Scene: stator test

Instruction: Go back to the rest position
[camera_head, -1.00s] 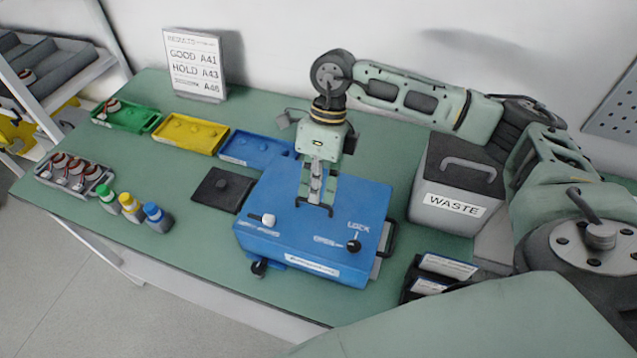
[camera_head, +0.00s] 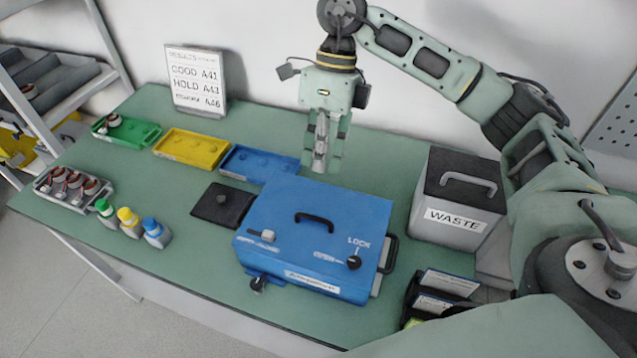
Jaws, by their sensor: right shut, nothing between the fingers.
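My right gripper (camera_head: 320,168) hangs fingers down above the table, behind and above the blue box, apart from it. Its fingers are together with nothing between them. The blue test box (camera_head: 292,214) stands on the green table with its lid down. Its black lid handle (camera_head: 314,219) is in plain view, with a light knob at its left and a black knob by the word LOCK. My left gripper does not show.
A grey waste bin (camera_head: 453,200) stands right of the box. Blue (camera_head: 230,173), yellow (camera_head: 180,159) and green (camera_head: 150,138) trays lie at the back left, near a results sign (camera_head: 195,80). Several stators sit in a grey rack (camera_head: 52,194). Three capped bottles (camera_head: 130,226) stand at the front left.

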